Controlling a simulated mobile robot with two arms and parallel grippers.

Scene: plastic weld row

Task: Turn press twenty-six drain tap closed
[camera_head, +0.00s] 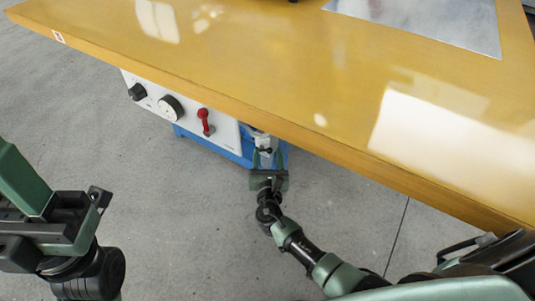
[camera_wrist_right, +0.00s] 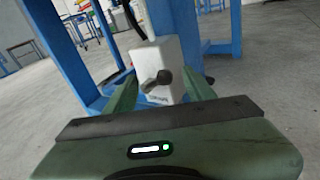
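The drain tap (camera_wrist_right: 158,83) has a dark handle on the front of a white block (camera_wrist_right: 169,62) in the right wrist view. A dark lever runs from its round end toward the lower left. In the head view the tap (camera_head: 265,150) shows small under the table edge, beside the blue frame. My right gripper (camera_head: 266,160) is at the tap. Its green fingers (camera_wrist_right: 160,92) are apart, one on each side of the handle; I see no clear contact. My left arm's end (camera_head: 98,197) is at the left, away from the tap; its finger gap is unclear.
A yellow tabletop (camera_head: 260,60) overhangs just above my right gripper. Blue legs (camera_wrist_right: 189,35) stand behind the tap. The grey floor in front is clear.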

